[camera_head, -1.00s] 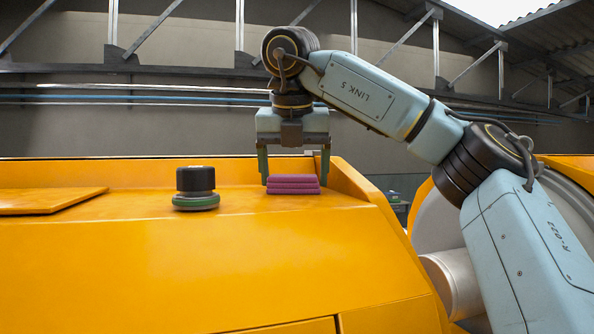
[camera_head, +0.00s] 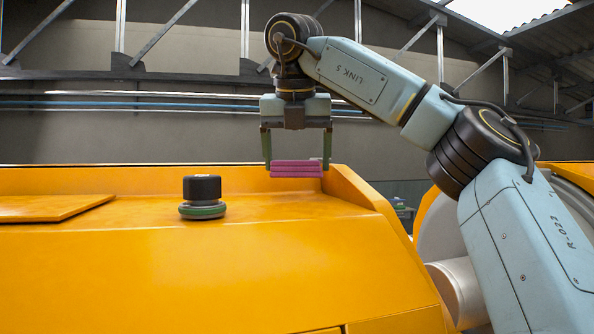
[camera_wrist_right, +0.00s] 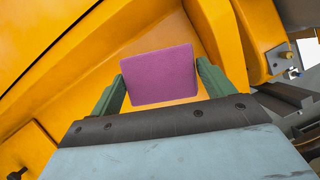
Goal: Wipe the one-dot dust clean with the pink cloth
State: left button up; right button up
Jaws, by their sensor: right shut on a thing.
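The pink cloth (camera_head: 297,169) is a folded pad held between the green fingers of my right gripper (camera_head: 296,160). In the head view it hangs just above the top of the yellow machine. In the right wrist view the cloth (camera_wrist_right: 160,75) spans the gap between both fingers of my right gripper (camera_wrist_right: 160,90), with yellow surface behind it. My right gripper is shut on it. I cannot make out the one-dot dust in either view. My left gripper is not in view.
The yellow machine (camera_head: 200,270) fills the lower head view. A black knob on a green-ringed base (camera_head: 203,197) stands on its top, left of the cloth. A raised flat panel (camera_head: 45,208) lies at far left. The top between knob and cloth is clear.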

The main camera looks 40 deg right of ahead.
jog(key=shift+r, duration=0.9)
jog(key=shift+r, duration=0.1)
jog(key=shift+r, duration=1.45)
jog(key=shift+d+f, duration=0.1)
